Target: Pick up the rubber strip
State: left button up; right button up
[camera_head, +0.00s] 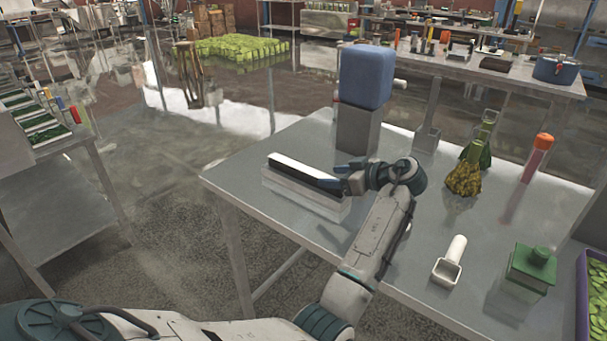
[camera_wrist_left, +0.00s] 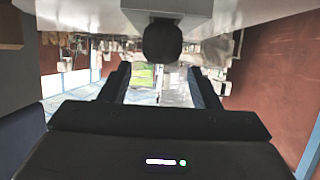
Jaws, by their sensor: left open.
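The rubber strip (camera_head: 302,172) is a long black bar lying on top of a pale, low block (camera_head: 300,195) on the grey table. In the left wrist view a dark rounded end, apparently of the strip (camera_wrist_left: 162,40), shows beyond and above the fingers, with a pale block behind it. My left gripper (camera_head: 343,177) is at the strip's right end. Its fingers (camera_wrist_left: 160,85) are apart and the space between them looks empty. I cannot tell whether a finger touches the strip. My right gripper is not in view.
A blue block on a grey stand (camera_head: 357,130) rises close behind the gripper. The table's left edge is near the block.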

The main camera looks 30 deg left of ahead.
aim_at(317, 174)
pick_arm(q)
jog(key=x, duration=0.1)
jog(key=p+x, duration=0.1)
jog(key=x, duration=0.1)
jog(key=shift+w+a+r, duration=0.1)
jog(key=shift+a+r, duration=0.15)
jog(key=shift+a+f+p, duration=0.3)
jog(key=shift+a, duration=0.1)
jog(key=shift+d, duration=0.1)
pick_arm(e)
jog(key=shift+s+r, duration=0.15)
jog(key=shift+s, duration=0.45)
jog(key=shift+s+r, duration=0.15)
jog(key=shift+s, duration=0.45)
pick_arm(q)
jog(key=c, duration=1.2)
jog(key=shift+o, duration=0.2)
jog(key=shift+r, duration=0.1)
